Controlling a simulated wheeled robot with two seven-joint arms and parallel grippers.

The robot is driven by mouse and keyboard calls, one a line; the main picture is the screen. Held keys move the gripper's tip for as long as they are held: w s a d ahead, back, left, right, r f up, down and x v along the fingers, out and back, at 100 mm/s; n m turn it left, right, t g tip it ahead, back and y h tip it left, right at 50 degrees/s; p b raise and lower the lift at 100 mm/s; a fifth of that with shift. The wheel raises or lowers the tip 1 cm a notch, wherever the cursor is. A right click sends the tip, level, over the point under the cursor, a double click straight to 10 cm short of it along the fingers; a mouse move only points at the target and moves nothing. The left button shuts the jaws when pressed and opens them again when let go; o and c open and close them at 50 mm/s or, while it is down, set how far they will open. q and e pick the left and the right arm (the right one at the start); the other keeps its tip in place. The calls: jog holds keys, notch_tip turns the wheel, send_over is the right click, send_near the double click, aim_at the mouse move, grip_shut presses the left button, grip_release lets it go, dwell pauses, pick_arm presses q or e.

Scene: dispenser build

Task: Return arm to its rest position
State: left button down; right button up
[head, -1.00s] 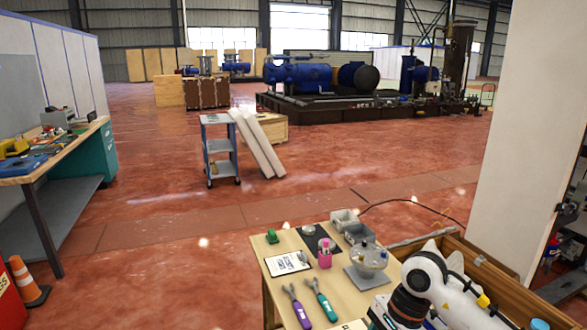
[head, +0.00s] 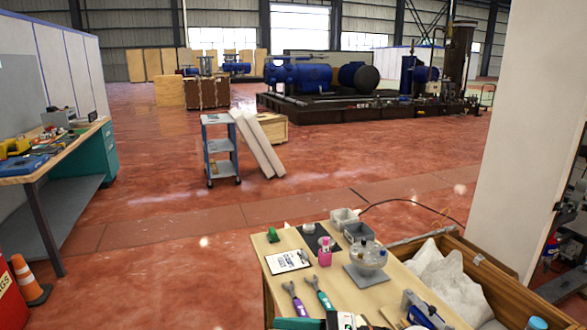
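Neither of my grippers shows in the head view, and no arm link is clearly visible. The wooden worktable (head: 328,283) stands at the bottom of the picture. On it a clear rounded dispenser-like object (head: 370,257) stands upright at a grey square plate (head: 366,277). Whether my arms are at rest cannot be told from this view.
The table also holds a clipboard (head: 288,261), a pink cup (head: 325,258), grey bins (head: 357,233), two wrench-like tools (head: 318,293) and a blue-grey tool (head: 424,311). A wooden crate (head: 492,284) with white filling is at right. Open floor (head: 170,255) lies left.

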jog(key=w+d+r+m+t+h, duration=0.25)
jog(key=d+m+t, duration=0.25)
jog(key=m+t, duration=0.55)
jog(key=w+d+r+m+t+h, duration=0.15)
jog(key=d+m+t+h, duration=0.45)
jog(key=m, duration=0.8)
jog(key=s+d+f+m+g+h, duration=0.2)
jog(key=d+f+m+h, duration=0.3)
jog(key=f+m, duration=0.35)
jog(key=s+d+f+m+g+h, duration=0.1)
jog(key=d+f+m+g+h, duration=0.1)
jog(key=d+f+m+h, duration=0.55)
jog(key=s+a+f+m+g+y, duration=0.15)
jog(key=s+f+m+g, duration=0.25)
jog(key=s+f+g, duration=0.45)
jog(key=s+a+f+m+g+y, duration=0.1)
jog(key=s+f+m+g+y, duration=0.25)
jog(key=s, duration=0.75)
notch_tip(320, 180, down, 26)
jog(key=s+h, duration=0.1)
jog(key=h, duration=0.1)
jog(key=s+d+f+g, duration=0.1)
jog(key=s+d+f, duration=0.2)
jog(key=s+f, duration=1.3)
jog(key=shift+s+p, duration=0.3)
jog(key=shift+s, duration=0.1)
